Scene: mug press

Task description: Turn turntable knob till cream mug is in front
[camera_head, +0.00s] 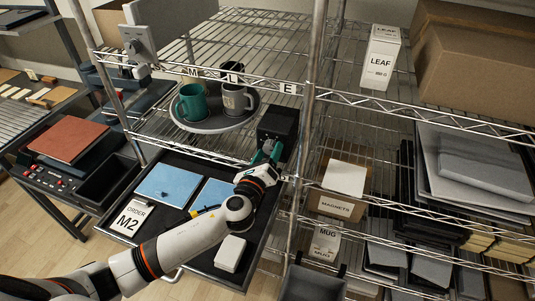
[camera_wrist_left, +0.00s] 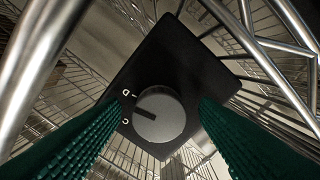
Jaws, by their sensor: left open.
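The round turntable (camera_head: 214,122) sits on the wire shelf. A teal mug (camera_head: 191,103) is at its front left, a grey mug (camera_head: 236,101) at its front right, and a dark mug (camera_head: 232,71) behind. I cannot clearly make out a cream mug; the shelf rail covers part of the back. The black knob box (camera_head: 278,122) is right of the turntable. Its grey round knob (camera_wrist_left: 165,122) carries a dark pointer line facing left, between the letters D and C. My left gripper (camera_head: 268,154) is open at the box, its green fingers on either side of the knob. My right gripper is out of view.
A chrome shelf post (camera_head: 312,75) stands close right of the knob box. A shelf rail (camera_head: 205,73) with letter labels crosses before the mugs. Below is a tray with blue panels (camera_head: 168,182) and a white box (camera_head: 230,253). Boxes fill the right shelves.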

